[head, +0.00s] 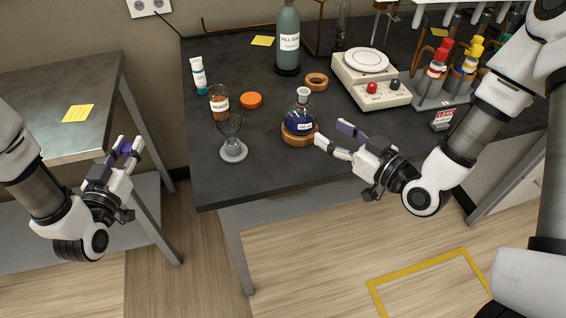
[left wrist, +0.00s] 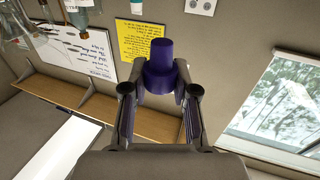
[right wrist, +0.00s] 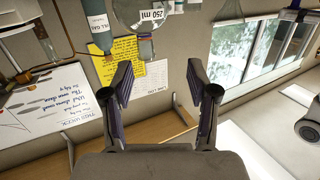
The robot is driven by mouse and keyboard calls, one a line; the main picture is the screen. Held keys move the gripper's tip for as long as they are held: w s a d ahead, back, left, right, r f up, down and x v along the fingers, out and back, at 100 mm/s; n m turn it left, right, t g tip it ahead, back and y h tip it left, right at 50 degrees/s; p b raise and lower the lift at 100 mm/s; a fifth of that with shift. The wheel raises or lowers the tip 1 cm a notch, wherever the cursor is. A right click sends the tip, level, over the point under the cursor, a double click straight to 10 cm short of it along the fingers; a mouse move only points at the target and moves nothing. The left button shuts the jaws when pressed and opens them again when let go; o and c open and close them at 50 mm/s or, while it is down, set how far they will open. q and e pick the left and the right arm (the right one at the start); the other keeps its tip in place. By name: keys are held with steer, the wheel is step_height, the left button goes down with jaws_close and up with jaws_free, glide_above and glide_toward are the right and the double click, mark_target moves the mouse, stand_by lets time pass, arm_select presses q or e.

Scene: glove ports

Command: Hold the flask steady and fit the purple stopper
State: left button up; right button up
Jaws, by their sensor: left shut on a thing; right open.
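The round flask (head: 300,119) holds dark blue liquid and stands upright in a brown ring (head: 299,138) near the front of the dark bench. My right gripper (head: 333,134) is open and empty, just right of the flask and apart from it. The right wrist view shows its fingers (right wrist: 162,84) spread with nothing between them. My left gripper (head: 129,146) is shut on the purple stopper (left wrist: 160,66), well left of the flask, in front of the steel side table. The stopper stands out beyond the fingertips in the left wrist view; in the head view the fingers partly hide it.
A small glass funnel (head: 232,127), a brown labelled jar (head: 219,102) and an orange lid (head: 251,100) stand left of the flask.

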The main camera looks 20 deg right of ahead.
mark_target(308, 100)
arm_select(q)
steer(key=f+b, duration=0.2)
steer(key=f, duration=0.1)
steer(key=shift+w+d+f, duration=0.15)
steer(key=shift+d+f, duration=0.15)
steer(key=shift+d, duration=0.1)
arm_select(e)
steer(key=shift+t, duration=0.5)
steer(key=w, duration=0.2)
steer(key=w+r, duration=0.1)
steer(key=w, duration=0.2)
steer(key=shift+w+a+r, duration=0.25)
steer(key=shift+w+a, duration=0.1)
steer(key=shift+a, duration=0.05)
arm_select(q)
steer(key=shift+w+d+r+p, duration=0.25)
steer(key=shift+r+p, duration=0.25)
steer(key=shift+p, duration=0.15)
arm_select(e)
steer(key=x, duration=0.6)
steer(key=shift+w+d+f, duration=0.2)
steer(key=shift+w, duration=0.15)
arm_select(q)
steer(key=shift+s+a, duration=0.1)
steer(key=shift+s, duration=0.05)
arm_select(e)
steer(key=shift+w+a, duration=0.25)
steer(key=shift+w, duration=0.1)
jaws_close()
